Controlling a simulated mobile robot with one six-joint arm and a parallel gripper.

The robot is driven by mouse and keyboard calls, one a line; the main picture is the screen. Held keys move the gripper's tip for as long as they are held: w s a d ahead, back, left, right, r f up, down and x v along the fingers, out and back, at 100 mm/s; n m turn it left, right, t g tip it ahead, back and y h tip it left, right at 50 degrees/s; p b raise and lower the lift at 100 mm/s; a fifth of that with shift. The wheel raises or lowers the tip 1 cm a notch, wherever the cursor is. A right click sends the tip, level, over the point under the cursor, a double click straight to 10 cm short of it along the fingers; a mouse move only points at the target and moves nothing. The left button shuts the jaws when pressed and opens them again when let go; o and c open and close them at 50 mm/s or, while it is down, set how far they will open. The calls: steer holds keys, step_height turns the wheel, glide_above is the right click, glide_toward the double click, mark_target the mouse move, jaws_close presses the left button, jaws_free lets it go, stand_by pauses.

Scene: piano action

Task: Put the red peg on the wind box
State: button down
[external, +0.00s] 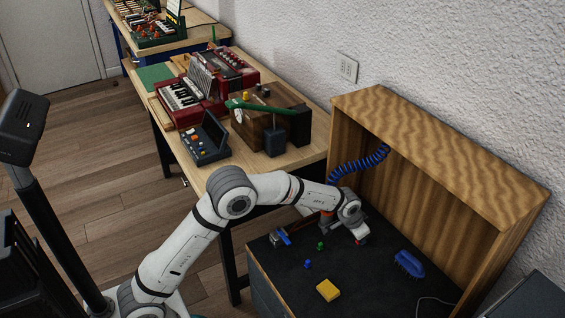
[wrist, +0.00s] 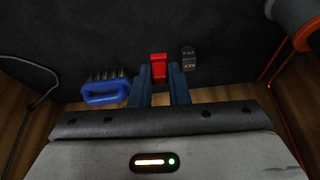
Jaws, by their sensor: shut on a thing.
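The red peg (wrist: 158,66) is between the two blue fingers of my gripper (wrist: 160,80) in the wrist view. My gripper is shut on it. In the external view my gripper (external: 360,238) is low over the black bench top, with a small patch of red at its tip. I cannot tell whether the peg touches the bench top. A wooden box (external: 254,127) with small yellow and dark pieces on top and a green tube across it stands on the farther table; it looks like the wind box. It is well away from my gripper.
The black bench top (external: 285,275) holds a blue brush (external: 409,264), a yellow block (external: 328,290), a green peg (external: 320,246) and a blue peg (external: 307,264). A wooden hood (external: 430,150) encloses the bench's back. A red keyboard (external: 180,97) and dark device (external: 206,142) sit near the box.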

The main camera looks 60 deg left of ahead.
steer(key=shift+a+r, duration=0.1)
steer(key=shift+r, duration=0.6)
steer(key=a+r+n+p, duration=0.1)
steer(key=a+r+p, duration=1.4)
steer(key=a, duration=0.1)
step_height(320, 180, up, 23)
steer(key=n+g+y+p, duration=0.1)
steer(key=n+y+p, duration=0.55)
steer(key=p, duration=1.55)
glide_above(241, 93)
steer(key=s+d, duration=0.1)
steer(key=n+h, duration=0.3)
steer(key=shift+m, duration=0.25)
step_height(241, 93, down, 8)
steer(key=shift+s+d+f+p, duration=0.15)
steer(key=shift+f+p, duration=0.1)
steer(key=shift+p, duration=0.85)
steer(key=shift+f, duration=0.25)
steer(key=shift+f, duration=0.1)
steer(key=shift+f+b, duration=0.2)
steer(key=shift+b, duration=0.1)
steer(key=c, duration=1.4)
jaws_free()
steer(key=shift+r, duration=0.15)
